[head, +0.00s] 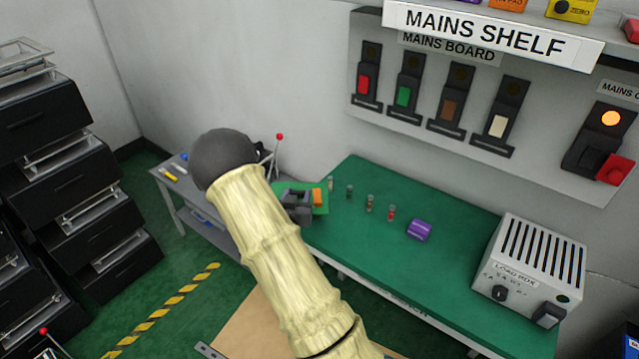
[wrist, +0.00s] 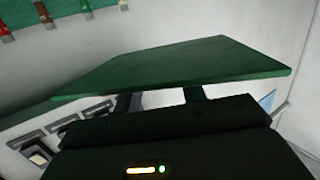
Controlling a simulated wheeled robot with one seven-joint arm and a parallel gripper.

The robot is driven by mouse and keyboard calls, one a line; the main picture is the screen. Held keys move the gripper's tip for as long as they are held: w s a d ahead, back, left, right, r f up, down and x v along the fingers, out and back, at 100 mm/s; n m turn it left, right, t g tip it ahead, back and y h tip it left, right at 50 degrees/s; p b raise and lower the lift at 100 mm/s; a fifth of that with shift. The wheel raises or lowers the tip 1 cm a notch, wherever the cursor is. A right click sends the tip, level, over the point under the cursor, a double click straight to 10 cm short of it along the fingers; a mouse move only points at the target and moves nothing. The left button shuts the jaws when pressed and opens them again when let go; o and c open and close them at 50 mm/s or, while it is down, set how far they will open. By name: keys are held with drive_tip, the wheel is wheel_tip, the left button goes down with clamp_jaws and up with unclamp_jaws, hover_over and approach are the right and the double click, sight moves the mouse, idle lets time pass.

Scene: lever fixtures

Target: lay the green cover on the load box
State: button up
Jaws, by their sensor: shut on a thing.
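The green cover is a flat, thin plate. It fills the middle of the wrist view (wrist: 180,65), and part of it shows in the head view (head: 321,204), above the bench's left end. My gripper (head: 298,203) is shut on the cover's near edge; its fingers (wrist: 162,98) reach that edge in the wrist view. My gripper and arm hide part of the cover in the head view. The load box (head: 530,268) is a pale box with dark slots in its top, at the bench's right end. Its top is bare, and the cover is well apart from it.
On the green bench (head: 440,270) stand several small fuse-like cylinders (head: 370,203) and a purple block (head: 419,230). The shelf (head: 490,32) and wall switches (head: 450,95) are behind. A grey side table (head: 166,188) and dark drawers (head: 50,170) are left.

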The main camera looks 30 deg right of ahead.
drive_tip(key=a+n+t+y+p, duration=0.1)
drive_tip(key=a+p, duration=0.1)
drive_tip(key=w+a+n+t+y+p, duration=0.1)
drive_tip(key=a+y+p, duration=0.1)
drive_tip(key=a, duration=0.1)
drive_tip(key=a+n+y+p, duration=0.1)
drive_tip(key=a+n+p, duration=0.1)
drive_tip(key=a, duration=0.1)
drive_tip(key=shift+w+t+y, duration=0.2)
drive_tip(key=shift+t+y, duration=0.2)
drive_tip(key=s+a+f+n+t+y+p, duration=0.1)
drive_tip(key=a+n+y+p, duration=0.3)
drive_tip(key=a, duration=0.4)
drive_tip(key=shift+s+a+f+y+p, duration=0.3)
drive_tip(key=shift+s+f+y+p, duration=0.3)
drive_tip(key=shift+y+p, duration=0.25)
